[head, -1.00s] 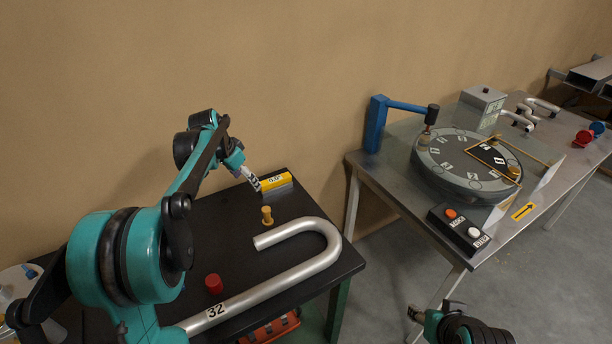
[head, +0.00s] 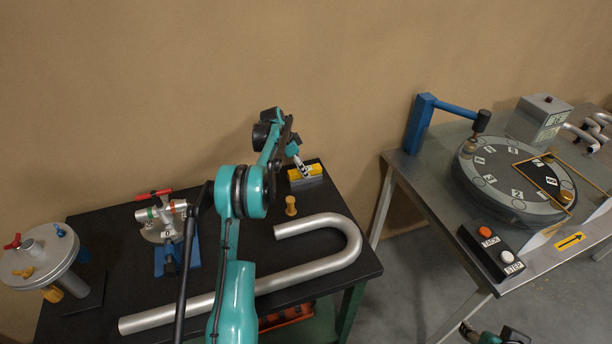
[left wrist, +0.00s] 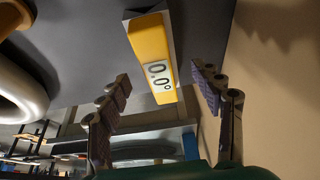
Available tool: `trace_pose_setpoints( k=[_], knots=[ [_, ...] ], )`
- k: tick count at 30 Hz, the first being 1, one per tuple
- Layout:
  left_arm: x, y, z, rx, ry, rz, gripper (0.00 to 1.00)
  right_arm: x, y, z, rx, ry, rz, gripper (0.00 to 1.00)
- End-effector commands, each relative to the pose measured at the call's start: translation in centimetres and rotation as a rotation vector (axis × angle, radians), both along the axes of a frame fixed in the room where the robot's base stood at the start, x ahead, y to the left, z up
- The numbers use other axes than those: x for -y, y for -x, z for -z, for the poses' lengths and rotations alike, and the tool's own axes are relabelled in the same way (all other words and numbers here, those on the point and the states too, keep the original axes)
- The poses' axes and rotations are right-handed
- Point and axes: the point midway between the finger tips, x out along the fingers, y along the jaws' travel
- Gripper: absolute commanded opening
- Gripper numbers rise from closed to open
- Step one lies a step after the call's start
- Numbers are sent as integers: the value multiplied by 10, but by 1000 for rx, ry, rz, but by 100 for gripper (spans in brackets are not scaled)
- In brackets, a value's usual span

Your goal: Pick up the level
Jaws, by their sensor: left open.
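The level is a yellow block on a grey base, with a white "0.0°" display. It sits at the back right of the black table in the head view (head: 309,173) and top centre in the left wrist view (left wrist: 146,38).
A red-handled fixture (head: 161,222) and a grey round device (head: 38,262) stand left. A steel table with a turntable (head: 480,205) is right. The wall is close behind.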

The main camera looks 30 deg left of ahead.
Motion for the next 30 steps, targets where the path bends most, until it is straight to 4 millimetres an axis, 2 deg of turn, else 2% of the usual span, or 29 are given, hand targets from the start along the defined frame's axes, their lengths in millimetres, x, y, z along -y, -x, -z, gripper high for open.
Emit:
trace_pose_setpoints(
  k=[3,6,13,14,20,30],
  knots=[
    [6,-5,21,0,0,1,66,0,0,8,0,0,0,49],
    [8,-9,32,0,0,-1,66,0,0,11,0,0,0,49],
    [9,-10,33,0,0,-1,66,0,0,10,0,0,0,49],
    [9,-10,33,0,0,-1,60,0,0,10,0,0,0,49],
    [9,-9,33,0,0,-1,8,0,0,10,0,0,0,49],
    [9,-10,31,0,0,-1,7,0,0,9,0,0,0,49]
  ],
)
